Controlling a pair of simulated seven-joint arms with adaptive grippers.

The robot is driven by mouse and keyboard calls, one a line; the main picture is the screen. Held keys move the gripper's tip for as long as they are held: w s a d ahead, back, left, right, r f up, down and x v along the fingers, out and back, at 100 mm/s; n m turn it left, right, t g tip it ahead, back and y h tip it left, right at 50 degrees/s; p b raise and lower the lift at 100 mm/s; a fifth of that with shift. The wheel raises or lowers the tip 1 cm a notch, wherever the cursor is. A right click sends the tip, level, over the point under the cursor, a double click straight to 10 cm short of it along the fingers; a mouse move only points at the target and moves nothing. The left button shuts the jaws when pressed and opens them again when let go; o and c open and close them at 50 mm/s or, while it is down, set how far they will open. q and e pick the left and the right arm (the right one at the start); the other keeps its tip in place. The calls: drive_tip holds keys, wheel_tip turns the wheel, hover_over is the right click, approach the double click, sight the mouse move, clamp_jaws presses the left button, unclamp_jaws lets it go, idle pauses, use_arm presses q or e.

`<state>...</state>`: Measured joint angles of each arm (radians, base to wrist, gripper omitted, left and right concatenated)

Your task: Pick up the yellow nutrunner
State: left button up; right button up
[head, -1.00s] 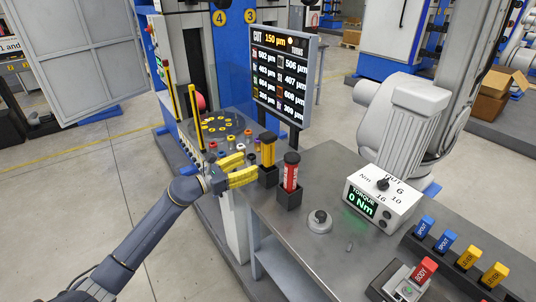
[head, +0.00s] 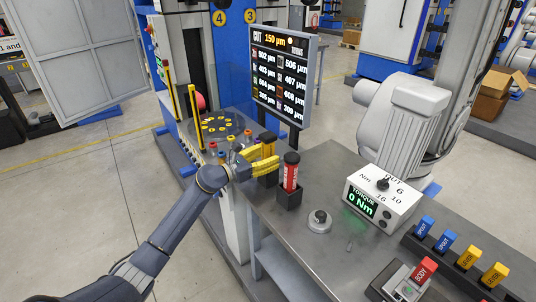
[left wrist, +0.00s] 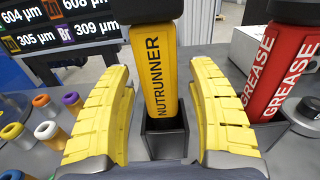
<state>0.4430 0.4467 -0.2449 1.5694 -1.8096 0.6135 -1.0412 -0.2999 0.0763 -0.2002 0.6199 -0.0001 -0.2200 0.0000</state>
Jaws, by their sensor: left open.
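The yellow nutrunner (left wrist: 158,75) stands upright in a dark square holder (left wrist: 166,138), its name printed down its side. In the head view the nutrunner (head: 267,147) is partly hidden by my left gripper (head: 268,158). In the left wrist view my left gripper (left wrist: 160,90) is open, with one yellow finger on each side of the nutrunner. Gaps show between the fingers and the tool. My right gripper is not in view.
A red grease tool (head: 290,172) stands in its own holder close to the right of the nutrunner. Several coloured-ring sockets (left wrist: 47,130) stand to the left. A torque box (head: 383,200) sits farther right. The display (head: 282,75) rises behind. Bare bench lies in front.

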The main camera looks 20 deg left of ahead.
use_arm(q)
clamp_jaws()
drive_tip(key=shift+r, duration=0.1)
idle(0.4)
